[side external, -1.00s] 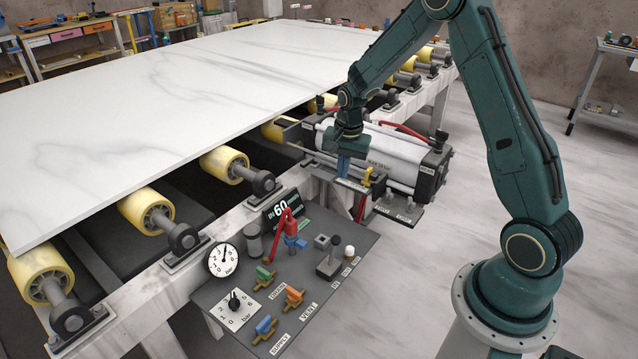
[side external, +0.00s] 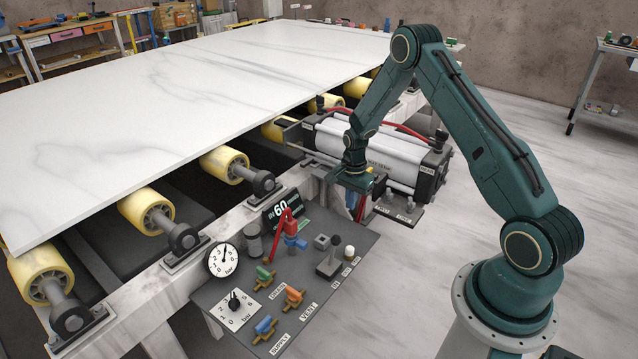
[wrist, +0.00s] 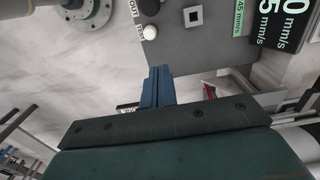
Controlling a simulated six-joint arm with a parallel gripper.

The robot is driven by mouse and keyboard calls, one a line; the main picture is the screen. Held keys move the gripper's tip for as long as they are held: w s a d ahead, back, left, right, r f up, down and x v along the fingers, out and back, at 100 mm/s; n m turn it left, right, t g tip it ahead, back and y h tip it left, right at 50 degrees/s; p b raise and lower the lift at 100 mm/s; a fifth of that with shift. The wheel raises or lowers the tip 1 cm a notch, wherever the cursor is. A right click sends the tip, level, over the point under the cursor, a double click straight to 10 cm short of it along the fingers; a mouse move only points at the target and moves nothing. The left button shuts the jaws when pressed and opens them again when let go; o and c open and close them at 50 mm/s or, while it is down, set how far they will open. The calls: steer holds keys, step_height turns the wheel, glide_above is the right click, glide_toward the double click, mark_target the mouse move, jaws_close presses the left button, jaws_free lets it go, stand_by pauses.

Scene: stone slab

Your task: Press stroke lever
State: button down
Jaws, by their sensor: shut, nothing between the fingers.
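In the wrist view the closed fingers (wrist: 160,72) show below the white knob.
The pneumatic cylinder (side external: 395,160) stands close behind my gripper. A red-handled valve (side external: 290,235), a speed display (side external: 281,208), a gauge (side external: 223,260) and several coloured valves fill the panel. The marble slab (side external: 190,95) lies on yellow rollers. Floor right of the panel is clear.

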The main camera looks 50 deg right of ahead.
mark_target(335, 237)
steer(key=shift+f, duration=0.15)
steer(key=a+f, duration=0.4)
steer(key=f, duration=0.4)
stand_by(1.0)
steer(key=shift+a, duration=0.1)
steer(key=shift+a+r+h, duration=0.2)
steer(key=shift+a+h, duration=0.5)
steer(key=shift+a+r+h, duration=0.2)
steer(key=shift+a+h, duration=0.5)
steer(key=shift+a, duration=0.05)
steer(key=shift+a+r+h, duration=0.2)
steer(key=shift+a+h, duration=0.5)
steer(key=a+h, duration=0.3)
steer(key=shift+a, duration=0.85)
steer(key=shift+a+f, duration=0.1)
steer(key=shift+a, duration=0.05)
